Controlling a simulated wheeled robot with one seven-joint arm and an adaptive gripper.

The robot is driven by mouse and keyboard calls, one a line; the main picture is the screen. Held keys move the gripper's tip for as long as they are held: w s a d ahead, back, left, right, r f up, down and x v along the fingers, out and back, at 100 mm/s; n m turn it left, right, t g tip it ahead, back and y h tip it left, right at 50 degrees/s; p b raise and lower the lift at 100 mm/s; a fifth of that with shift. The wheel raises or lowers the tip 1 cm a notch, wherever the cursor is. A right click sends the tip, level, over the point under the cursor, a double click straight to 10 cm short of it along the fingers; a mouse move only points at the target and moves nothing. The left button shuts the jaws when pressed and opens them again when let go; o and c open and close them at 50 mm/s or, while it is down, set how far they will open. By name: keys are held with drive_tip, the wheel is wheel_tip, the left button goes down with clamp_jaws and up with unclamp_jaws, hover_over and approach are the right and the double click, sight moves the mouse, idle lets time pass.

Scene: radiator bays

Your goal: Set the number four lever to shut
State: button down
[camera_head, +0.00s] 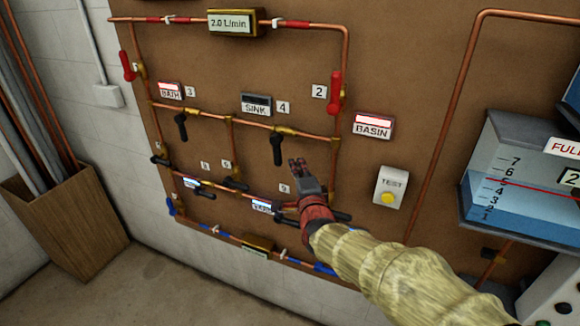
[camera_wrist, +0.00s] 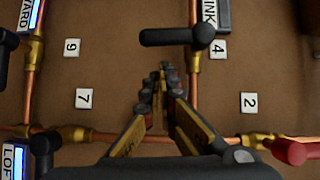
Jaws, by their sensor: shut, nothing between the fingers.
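The number four lever (camera_head: 278,150) is black and hangs straight down from a brass valve on the middle copper pipe, across the pipe. The white number 4 tag (camera_head: 283,107) is just above it, beside the SINK sign (camera_head: 256,104). In the wrist view the lever (camera_wrist: 172,37) points left from its pipe, also across it, with the 4 tag (camera_wrist: 218,49) to its right. My gripper (camera_head: 297,163) is shut and empty, a little below and right of the lever. In the wrist view its fingertips (camera_wrist: 163,70) are just below the lever, with a visible gap.
A red lever (camera_head: 336,92) by tag 2 is up to the right. Another black lever (camera_head: 181,127) hangs to the left, by tag 3. Several black levers lie along the lower pipe. The TEST box (camera_head: 389,188) and a water tank (camera_head: 520,180) are at right.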

sight(277, 151)
drive_tip(key=shift+w+a, duration=0.3)
drive_tip(key=shift+a, duration=0.25)
drive_tip(key=shift+w+a, duration=0.3)
drive_tip(key=shift+a, duration=0.25)
drive_tip(key=shift+f+b, duration=0.1)
drive_tip(key=shift+b, duration=0.25)
drive_tip(key=b, duration=0.2)
drive_tip(key=a+m+b, duration=0.1)
drive_tip(key=shift+w+f+t+b, duration=0.2)
drive_tip(key=shift+w+t+b, duration=0.1)
drive_tip(key=shift+b, duration=0.05)
